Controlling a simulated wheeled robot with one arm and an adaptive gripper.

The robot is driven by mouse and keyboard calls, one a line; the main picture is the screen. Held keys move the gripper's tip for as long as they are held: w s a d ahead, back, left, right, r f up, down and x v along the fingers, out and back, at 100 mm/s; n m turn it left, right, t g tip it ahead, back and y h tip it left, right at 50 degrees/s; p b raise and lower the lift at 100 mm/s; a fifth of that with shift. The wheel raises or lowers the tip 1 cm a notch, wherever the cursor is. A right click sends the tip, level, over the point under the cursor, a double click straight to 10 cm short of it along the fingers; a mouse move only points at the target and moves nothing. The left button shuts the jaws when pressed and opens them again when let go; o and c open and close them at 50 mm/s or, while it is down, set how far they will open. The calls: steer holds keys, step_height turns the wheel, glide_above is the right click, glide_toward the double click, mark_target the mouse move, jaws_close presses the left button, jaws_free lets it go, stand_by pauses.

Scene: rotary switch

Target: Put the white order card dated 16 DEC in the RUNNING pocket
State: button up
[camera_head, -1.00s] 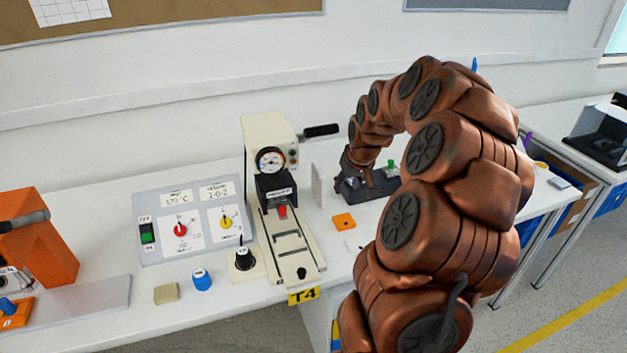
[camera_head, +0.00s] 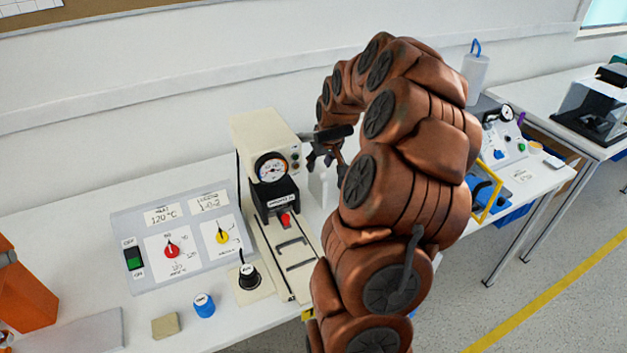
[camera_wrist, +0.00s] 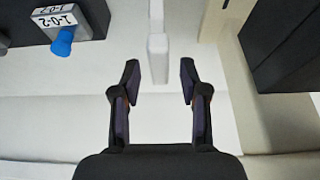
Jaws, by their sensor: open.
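No card dated 16 DEC and no pocket marked RUNNING can be made out in either view. My gripper (camera_wrist: 160,80) is open in the wrist view, its two dark fingers apart. A pale upright bar (camera_wrist: 158,58) shows beyond and between the fingertips; I cannot tell what it is, and nothing appears gripped. In the head view my gripper (camera_head: 325,158) is beside the right side of the cream press, partly hidden by my arm.
The cream press (camera_head: 262,128) with its gauge stands on the white bench. A grey switch panel (camera_head: 140,215) is left of it, with a black knob (camera_head: 249,277) and a blue knob (camera_head: 204,305) in front. The wrist view shows another blue knob (camera_wrist: 62,42) and a dark box (camera_wrist: 285,45).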

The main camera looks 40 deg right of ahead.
mark_target(316, 173)
steer(key=shift+p+x, duration=1.4)
steer(key=shift+x, duration=2)
steer(key=shift+d+r, duration=0.1)
steer(key=shift+c, duration=0.3)
jaws_close()
